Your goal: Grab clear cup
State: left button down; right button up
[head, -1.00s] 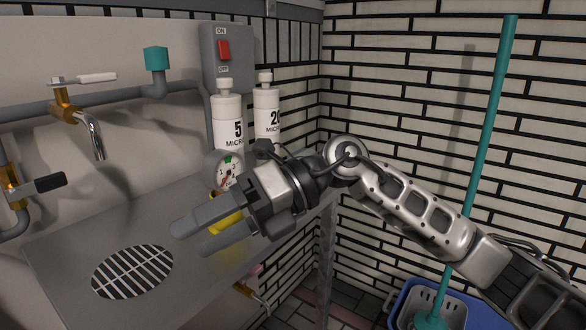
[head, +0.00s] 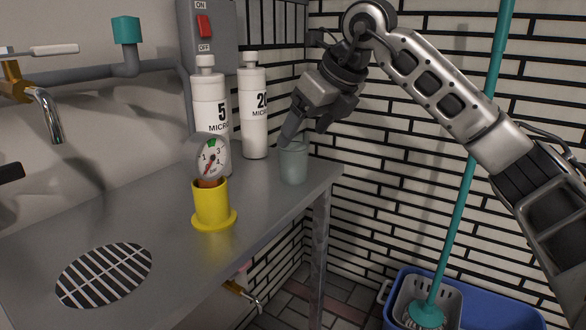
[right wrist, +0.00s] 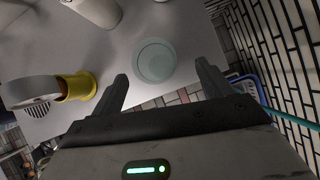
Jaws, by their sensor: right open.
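The clear cup (head: 293,162) is a greenish see-through tumbler standing upright near the right end of the metal counter. In the right wrist view the clear cup (right wrist: 156,61) shows from above, ahead of and between the two fingers. My right gripper (head: 307,137) is above the cup, pointing down, with its fingertips close to the cup's rim. In the right wrist view my right gripper (right wrist: 160,88) is open and empty. I cannot tell whether a finger touches the cup.
A yellow holder (head: 211,206) with a pressure gauge (head: 212,158) stands left of the cup. Two white filter bottles, marked 5 (head: 211,105) and 20 (head: 253,110), stand behind. The counter (head: 262,215) ends just right of the cup. A blue bucket (head: 495,303) is on the floor.

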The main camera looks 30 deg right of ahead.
aim_at(289, 154)
jog(key=shift+x, duration=1.1)
jog(key=shift+w+a+f+b, duration=0.1)
jog(key=shift+f+b, duration=0.2)
jog(key=shift+b, duration=0.05)
jog(key=b+x, duration=0.1)
jog(key=x, duration=0.2)
jog(key=shift+a+f+b, duration=0.3)
jog(key=shift+b, duration=0.05)
jog(key=shift+w+a+f, duration=0.1)
jog(key=shift+w+f, duration=0.15)
jog(key=c, duration=1)
pick_arm(q)
jog(key=shift+w+d+r+n+t+h, duration=0.1)
jog(key=shift+d+r+n+t+h, duration=0.15)
jog(key=shift+r, duration=0.15)
jog(key=shift+w+d+r+n+t+h, duration=0.1)
jog(key=shift+r+n+t+h, duration=0.15)
jog(key=shift+r, duration=0.15)
pick_arm(e)
jog(key=shift+c, duration=0.2)
